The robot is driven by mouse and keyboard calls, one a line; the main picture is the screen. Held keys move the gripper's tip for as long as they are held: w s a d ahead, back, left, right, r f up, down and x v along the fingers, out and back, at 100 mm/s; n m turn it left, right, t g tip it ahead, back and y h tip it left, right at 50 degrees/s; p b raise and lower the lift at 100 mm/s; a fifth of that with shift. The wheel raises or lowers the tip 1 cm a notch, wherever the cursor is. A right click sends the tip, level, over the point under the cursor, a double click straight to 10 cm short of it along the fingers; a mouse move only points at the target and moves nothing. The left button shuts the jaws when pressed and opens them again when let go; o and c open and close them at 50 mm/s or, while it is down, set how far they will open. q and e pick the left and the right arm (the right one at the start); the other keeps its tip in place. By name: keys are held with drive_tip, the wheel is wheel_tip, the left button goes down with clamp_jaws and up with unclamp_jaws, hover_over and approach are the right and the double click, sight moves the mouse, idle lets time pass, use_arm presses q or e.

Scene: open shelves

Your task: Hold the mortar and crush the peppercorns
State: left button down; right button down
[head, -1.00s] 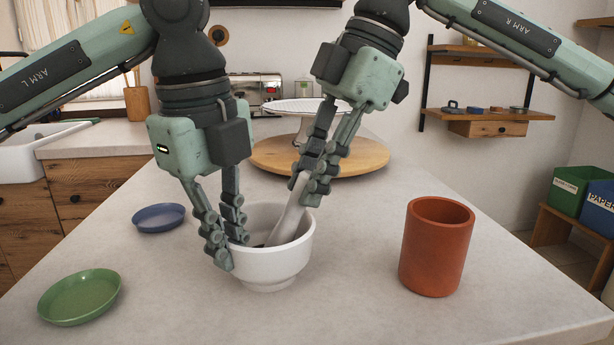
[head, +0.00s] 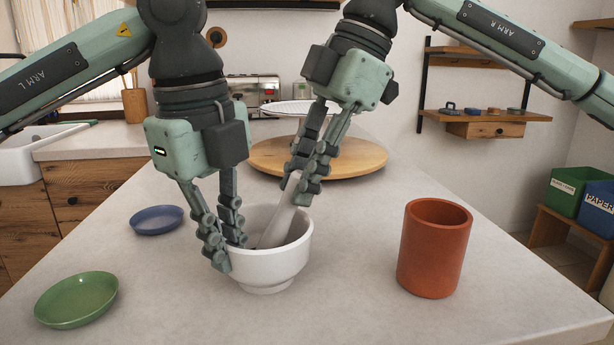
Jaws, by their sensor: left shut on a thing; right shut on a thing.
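The white mortar (head: 272,268) stands upright on the pale counter, near the middle of the head view. My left gripper (head: 226,252) is shut on the mortar's left wall, one finger outside and one inside the rim. The grey-white pestle (head: 276,222) leans in the mortar, its top tilted to the right and its lower end inside the bowl. My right gripper (head: 298,190) is shut on the pestle's upper part, above the rim. Dark bits show inside near the left finger, but the peppercorns are mostly hidden by the near wall.
A terracotta cup (head: 432,258) stands to the right of the mortar. A green plate (head: 76,300) and a blue plate (head: 157,220) lie to the left. The front counter is clear.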

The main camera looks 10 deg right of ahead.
drive_tip(key=shift+w+a, duration=0.1)
drive_tip(key=shift+a, duration=0.05)
drive_tip(key=shift+s+a, duration=0.5)
drive_tip(key=shift+s+d, duration=0.5)
drive_tip(key=shift+d, duration=0.05)
drive_tip(key=shift+w+d+f, duration=0.1)
drive_tip(key=shift+w+d, duration=0.35)
drive_tip(key=shift+w, duration=0.1)
use_arm(q)
drive_tip(key=shift+r, duration=0.1)
use_arm(e)
drive_tip(key=shift+a, duration=0.15)
